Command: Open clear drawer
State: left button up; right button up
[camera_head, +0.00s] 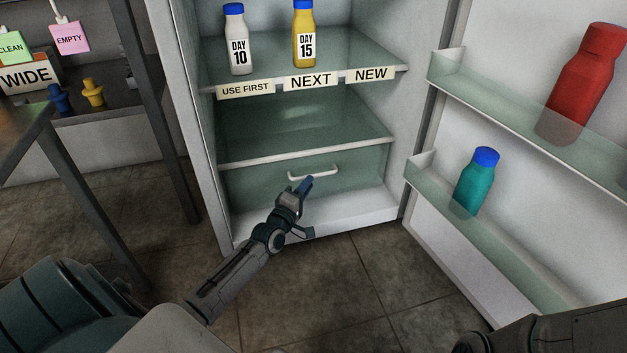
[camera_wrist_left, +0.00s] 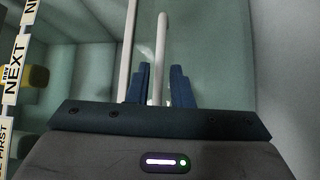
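The clear drawer (camera_head: 255,190) is a greenish see-through box at the bottom of the fridge, pushed in under a glass shelf. Its white bar handle (camera_head: 314,172) is on the front. In the left wrist view, the handle (camera_wrist_left: 161,45) runs between the two blue fingers of my left gripper (camera_wrist_left: 162,85). The fingers are apart, with a small gap beside the bar, so it looks unclamped. Whether a finger touches the bar is unclear. My right gripper is out of view.
The fridge door (camera_head: 440,205) stands open at right, holding a red bottle (camera_head: 583,85) and a teal bottle (camera_head: 475,182). Bottles marked DAY 10 (camera_head: 238,42) and DAY 15 (camera_head: 304,40) stand on the upper shelf. A dark table leg (camera_head: 90,200) is at left. Tiled floor lies in front.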

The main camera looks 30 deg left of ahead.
aim_at(315, 175)
pick_arm(q)
jog(key=w, duration=0.1)
jog(key=w+b, duration=0.1)
jog(key=w, duration=0.1)
jog(key=w+b, duration=0.1)
jog(key=w, duration=0.1)
jog(key=shift+a+r, duration=0.2)
jog(key=shift+r, duration=0.1)
grip_shut()
